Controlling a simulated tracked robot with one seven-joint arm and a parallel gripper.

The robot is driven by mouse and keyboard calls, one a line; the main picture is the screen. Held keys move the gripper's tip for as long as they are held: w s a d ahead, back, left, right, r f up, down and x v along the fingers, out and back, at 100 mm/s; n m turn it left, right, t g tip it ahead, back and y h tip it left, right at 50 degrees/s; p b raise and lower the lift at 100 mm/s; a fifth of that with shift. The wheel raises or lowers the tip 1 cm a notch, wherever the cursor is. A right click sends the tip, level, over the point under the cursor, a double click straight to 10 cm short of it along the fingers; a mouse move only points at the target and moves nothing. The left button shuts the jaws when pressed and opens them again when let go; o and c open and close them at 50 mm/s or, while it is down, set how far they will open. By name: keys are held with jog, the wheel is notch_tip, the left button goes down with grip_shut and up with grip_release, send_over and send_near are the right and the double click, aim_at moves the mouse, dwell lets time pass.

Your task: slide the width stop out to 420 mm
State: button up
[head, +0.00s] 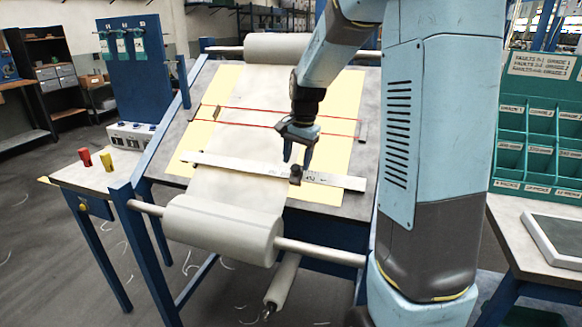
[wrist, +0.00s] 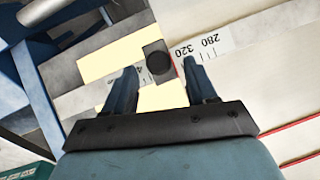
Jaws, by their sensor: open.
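The width stop (head: 296,175) is a small dark block with a round black knob, sitting on a pale ruler bar (head: 235,168) that lies across the sloping table. In the wrist view the stop (wrist: 158,60) lies between my fingertips, just past the 320 mark (wrist: 183,51). The 280 mark shows farther right, and part of a number starting with 4 shows to the left, partly hidden by a finger. My gripper (head: 298,160) is open and points down at the stop, one finger to each side of the knob. I cannot tell whether the fingers touch it.
A pale cloth (head: 236,190) runs over yellow sheets (head: 335,115) from a back roll (head: 275,46) to a front roll (head: 222,228). Two red lines cross it behind the ruler. A side table (head: 100,178) holds red and yellow pieces. Green bins (head: 540,125) stand at right.

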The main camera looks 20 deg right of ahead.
aim_at(297, 174)
jog(key=shift+w+a+f, duration=0.1)
jog(key=shift+a+f, duration=0.05)
jog(key=shift+f, duration=1.25)
grip_shut()
dwell(0.5)
